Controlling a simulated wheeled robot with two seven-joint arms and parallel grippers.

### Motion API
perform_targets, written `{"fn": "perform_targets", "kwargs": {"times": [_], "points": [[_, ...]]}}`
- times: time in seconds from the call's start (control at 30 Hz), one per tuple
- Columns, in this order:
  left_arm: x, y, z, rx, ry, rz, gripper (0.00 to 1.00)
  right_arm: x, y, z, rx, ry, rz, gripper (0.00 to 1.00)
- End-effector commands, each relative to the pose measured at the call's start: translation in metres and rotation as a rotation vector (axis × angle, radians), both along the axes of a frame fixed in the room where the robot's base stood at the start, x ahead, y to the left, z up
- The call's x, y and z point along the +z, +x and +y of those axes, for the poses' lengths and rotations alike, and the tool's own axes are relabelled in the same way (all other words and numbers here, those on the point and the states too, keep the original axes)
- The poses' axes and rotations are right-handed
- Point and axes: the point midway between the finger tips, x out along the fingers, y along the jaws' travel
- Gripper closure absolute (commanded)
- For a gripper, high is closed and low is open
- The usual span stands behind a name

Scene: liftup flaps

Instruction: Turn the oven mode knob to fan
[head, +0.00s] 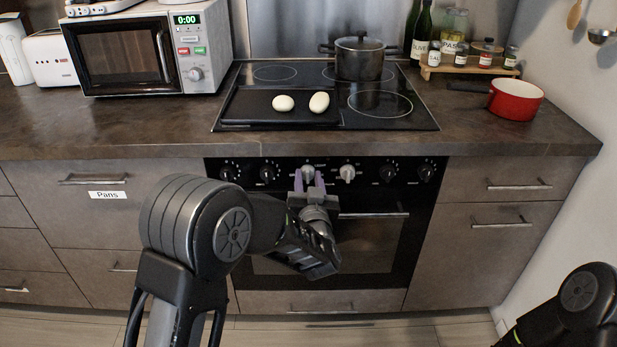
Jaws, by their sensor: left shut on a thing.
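The oven (375,250) is built in below the cooktop, with a black control panel along its top. Several black knobs and two light grey knobs sit on the panel. My left gripper (309,180) is at the panel, its purple fingers on either side of the left light grey knob (308,171), shut on it. The fingers partly hide this knob, and its marks are too small to read. The other light grey knob (347,172) is just to the right and free. My right gripper is out of view; only part of that arm shows at the lower right.
The oven door handle (374,215) runs just below the panel, right of my gripper. Above are a cooktop (412,112) with a black tray (254,106) holding two white egg-shaped items, and a pot (359,60). A red pan (516,99) stands at right, a microwave (150,50) at left.

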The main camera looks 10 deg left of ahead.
Motion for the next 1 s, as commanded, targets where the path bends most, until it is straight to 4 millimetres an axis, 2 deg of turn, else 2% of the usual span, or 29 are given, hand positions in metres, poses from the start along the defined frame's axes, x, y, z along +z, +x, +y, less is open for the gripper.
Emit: {"fn": "perform_targets", "kwargs": {"times": [0.43, 0.47, 0.5, 0.7, 1.0], "points": [[-0.0028, -0.0007, -0.0004, -0.001, 0.013, 0.009, 1.00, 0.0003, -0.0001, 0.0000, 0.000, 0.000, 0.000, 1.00], [-0.0028, -0.0007, -0.0004, -0.001, 0.013, 0.009, 0.65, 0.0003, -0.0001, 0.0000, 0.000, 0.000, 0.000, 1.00], [-0.0026, -0.0007, -0.0005, -0.001, 0.012, 0.008, 0.61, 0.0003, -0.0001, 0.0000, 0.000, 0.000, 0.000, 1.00], [-0.0014, -0.0004, -0.0002, -0.001, 0.012, 0.006, 0.45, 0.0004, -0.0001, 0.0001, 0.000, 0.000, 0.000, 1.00], [-0.0006, -0.0020, -0.0009, -0.001, 0.011, 0.005, 0.45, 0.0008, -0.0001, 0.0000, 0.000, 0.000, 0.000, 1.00]]}}
